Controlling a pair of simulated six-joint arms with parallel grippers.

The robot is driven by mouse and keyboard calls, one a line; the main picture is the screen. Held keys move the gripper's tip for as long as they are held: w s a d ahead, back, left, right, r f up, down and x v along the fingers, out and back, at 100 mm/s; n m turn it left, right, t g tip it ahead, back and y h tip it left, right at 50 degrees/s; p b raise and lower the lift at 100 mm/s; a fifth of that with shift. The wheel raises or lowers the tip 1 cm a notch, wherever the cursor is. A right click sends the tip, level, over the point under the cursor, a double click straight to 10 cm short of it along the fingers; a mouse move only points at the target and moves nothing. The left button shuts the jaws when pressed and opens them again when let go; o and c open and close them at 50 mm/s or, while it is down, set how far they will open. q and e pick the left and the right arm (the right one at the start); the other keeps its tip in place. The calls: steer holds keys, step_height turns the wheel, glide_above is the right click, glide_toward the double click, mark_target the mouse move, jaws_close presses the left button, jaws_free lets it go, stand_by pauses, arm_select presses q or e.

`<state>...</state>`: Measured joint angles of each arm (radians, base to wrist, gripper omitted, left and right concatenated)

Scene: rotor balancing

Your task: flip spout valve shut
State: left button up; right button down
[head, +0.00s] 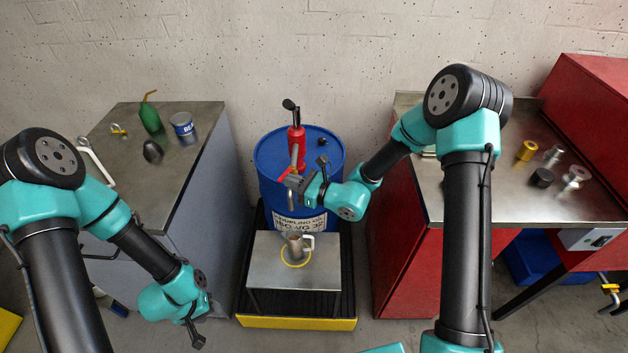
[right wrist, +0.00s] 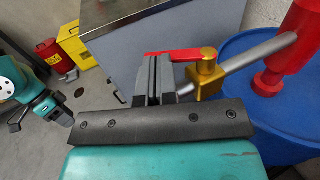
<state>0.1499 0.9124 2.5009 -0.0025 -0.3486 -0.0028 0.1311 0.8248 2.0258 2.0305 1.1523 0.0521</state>
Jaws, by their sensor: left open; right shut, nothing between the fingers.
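The spout valve has a brass body (right wrist: 204,75) and a red lever (right wrist: 182,55) in the right wrist view. It sits on a grey spout pipe (right wrist: 258,52) from the red pump (head: 297,136) on the blue drum (head: 268,165). The lever lies across the pipe's line, pointing left. My right gripper (right wrist: 152,70) is shut and empty, its fingertips right by the lever's free end; I cannot tell if they touch. It also shows in the head view (head: 292,181), beside the spout. My left gripper (head: 194,338) is open and empty, low at the left, far from the valve.
A metal jug (head: 294,243) stands on a steel stand (head: 265,270) below the spout, within a yellow ring. A grey bench (head: 190,165) at left holds a green oil can (head: 150,118) and a blue tin (head: 183,125). A red-sided bench (head: 470,200) stands at right.

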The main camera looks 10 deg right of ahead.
mark_target(281, 179)
steer(key=a, duration=0.1)
steer(key=w+a, duration=0.1)
steer(key=shift+a, duration=0.35)
steer(key=shift+w+a, duration=0.1)
stand_by(0.3)
stand_by(0.4)
